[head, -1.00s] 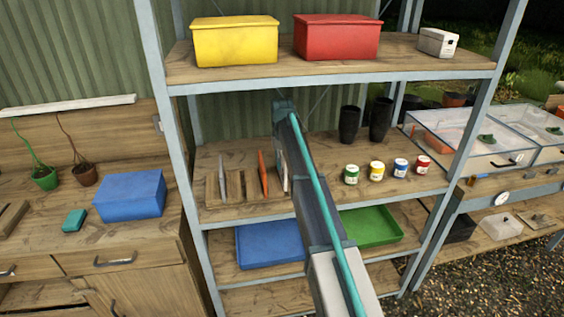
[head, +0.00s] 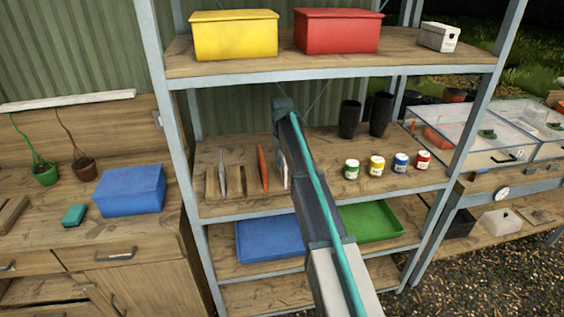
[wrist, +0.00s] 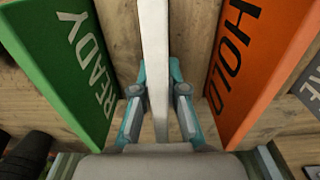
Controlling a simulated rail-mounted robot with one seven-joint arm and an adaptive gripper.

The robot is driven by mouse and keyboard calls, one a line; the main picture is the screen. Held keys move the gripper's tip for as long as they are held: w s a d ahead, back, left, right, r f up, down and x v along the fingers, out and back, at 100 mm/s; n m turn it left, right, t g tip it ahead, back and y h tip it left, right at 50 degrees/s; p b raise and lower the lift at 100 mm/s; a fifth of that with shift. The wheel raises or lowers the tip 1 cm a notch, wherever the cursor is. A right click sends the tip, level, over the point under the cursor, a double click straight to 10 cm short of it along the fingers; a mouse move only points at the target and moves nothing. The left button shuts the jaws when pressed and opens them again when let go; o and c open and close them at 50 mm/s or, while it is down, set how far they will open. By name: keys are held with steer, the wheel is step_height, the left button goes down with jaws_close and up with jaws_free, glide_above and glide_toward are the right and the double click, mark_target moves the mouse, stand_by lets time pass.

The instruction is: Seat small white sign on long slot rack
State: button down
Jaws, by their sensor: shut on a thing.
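The small white sign (wrist: 154,40) stands edge-on in the wrist view, between the two teal fingers of my gripper (wrist: 158,70), which is shut on it. In the head view a pale sign (head: 280,158) shows beside my arm, partly covered by it. The long slot rack (head: 212,183) is on the middle shelf, with its right part behind my arm. An orange HOLD sign (wrist: 243,55) stands to the right of the held sign in the wrist view, and a green READY sign (wrist: 62,60) to the left, both apart from it. I cannot tell whether the white sign's lower edge is in a slot.
Another pale sign (head: 222,172) stands in the rack's left part. Several small paint jars (head: 377,168) and two black pots (head: 380,114) stand to the right on the shelf. The upper shelf (head: 350,75) lies above my arm. Blue (head: 262,240) and green (head: 372,222) trays are below.

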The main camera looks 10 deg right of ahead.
steer(key=shift+f, duration=0.1)
steer(key=c, duration=1.1)
jaws_free()
steer(key=shift+c, duration=0.2)
step_height(320, 180, up, 12)
